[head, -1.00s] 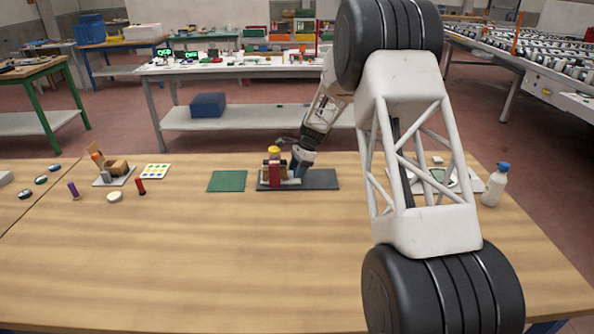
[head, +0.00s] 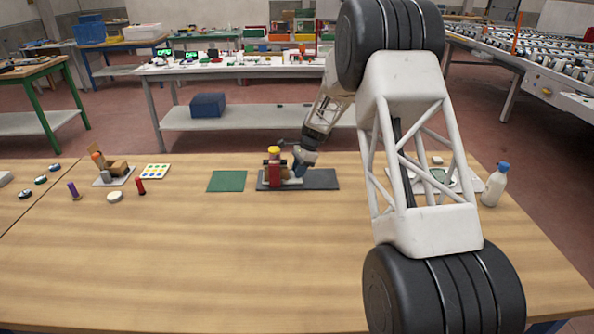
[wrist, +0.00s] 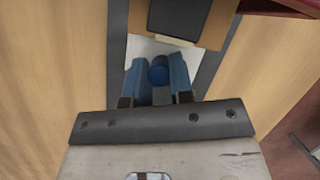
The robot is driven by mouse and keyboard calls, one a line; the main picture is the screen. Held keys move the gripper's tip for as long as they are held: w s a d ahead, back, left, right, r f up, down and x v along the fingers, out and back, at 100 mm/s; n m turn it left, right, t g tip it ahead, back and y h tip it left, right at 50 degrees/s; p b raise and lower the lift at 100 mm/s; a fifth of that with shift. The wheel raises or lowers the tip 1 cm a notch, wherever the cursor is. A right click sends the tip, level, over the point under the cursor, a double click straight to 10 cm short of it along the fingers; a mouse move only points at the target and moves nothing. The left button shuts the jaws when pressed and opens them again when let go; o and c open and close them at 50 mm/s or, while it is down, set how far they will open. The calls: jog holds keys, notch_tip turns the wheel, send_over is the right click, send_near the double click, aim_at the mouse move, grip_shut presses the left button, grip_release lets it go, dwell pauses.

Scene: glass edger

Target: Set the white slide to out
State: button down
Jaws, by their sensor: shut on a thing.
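The glass edger stands on a dark base plate (head: 322,180) at the back middle of the table, with a red block (head: 274,174) and a yellow top (head: 274,151). The white slide (wrist: 142,49) shows in the wrist view as a pale plate under and ahead of my fingers. A round blue knob (wrist: 158,74) stands between the fingers. My gripper (wrist: 158,62) is shut on this blue knob, with one blue finger on each side. In the head view my gripper (head: 298,171) is low at the right side of the red block. The fingers hide part of the slide.
A green mat (head: 227,181) lies left of the edger. A bottle with a blue cap (head: 494,185) stands at the right. Small items and a tray with coloured dots (head: 155,171) are at the left. The front of the table is clear.

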jog(key=d, duration=1.3)
jog(key=c, duration=1.2)
grip_release()
jog(key=shift+o, duration=1)
jog(key=v, duration=0.7)
jog(key=shift+d+r, duration=0.15)
jog(key=shift+r, duration=0.2)
jog(key=shift+w, duration=0.1)
